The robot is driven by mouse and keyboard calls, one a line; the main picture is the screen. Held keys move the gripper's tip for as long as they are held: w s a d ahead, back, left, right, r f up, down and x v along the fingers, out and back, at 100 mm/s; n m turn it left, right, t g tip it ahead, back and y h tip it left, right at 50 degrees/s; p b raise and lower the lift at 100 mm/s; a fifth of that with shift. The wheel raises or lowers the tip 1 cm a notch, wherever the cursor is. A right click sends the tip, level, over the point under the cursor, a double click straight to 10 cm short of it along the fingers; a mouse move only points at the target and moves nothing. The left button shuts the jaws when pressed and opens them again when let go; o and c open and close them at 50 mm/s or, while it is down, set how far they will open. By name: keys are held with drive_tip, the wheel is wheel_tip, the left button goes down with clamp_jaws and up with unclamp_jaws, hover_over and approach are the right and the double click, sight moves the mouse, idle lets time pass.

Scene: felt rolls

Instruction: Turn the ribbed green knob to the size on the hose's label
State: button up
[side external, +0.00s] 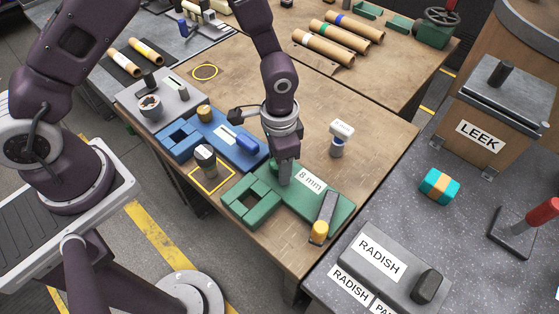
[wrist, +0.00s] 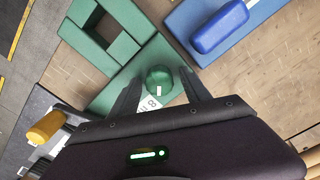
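The green knob (wrist: 159,78) sits on the green base (wrist: 123,88) in the wrist view, with a small white mark on its face. My gripper (wrist: 160,82) points down at it, its dark fingers spread on either side with a small gap. In the side external view my gripper (side external: 285,180) is low over the green base (side external: 262,222) and mostly hides the knob. A white label (side external: 310,179) on the base reads "8 mm"; my gripper partly covers it in the wrist view. I cannot make out a hose for certain.
A small white-topped object (side external: 341,131) with unreadable lettering stands to the right.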

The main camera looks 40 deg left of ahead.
wheel_tip(320, 180, up, 7)
drive_tip(key=shift+r, duration=0.1)
idle(0.3)
drive_tip(key=s+a+r+n+t, duration=0.15)
drive_tip(key=a+r, duration=0.25)
drive_tip(key=r, duration=0.4)
drive_tip(key=s+a+r+n+t, duration=0.1)
drive_tip(key=s+a+r, duration=0.2)
drive_tip(key=r, duration=0.5)
drive_tip(key=s+a+r+n+t, duration=0.1)
drive_tip(key=s+a+r, duration=0.1)
drive_tip(key=s, duration=0.4)
drive_tip(key=s+a+r+n+t, duration=0.2)
drive_tip(key=s+a+r, duration=0.1)
drive_tip(key=s+r, duration=0.2)
drive_tip(key=shift+s, duration=1.25)
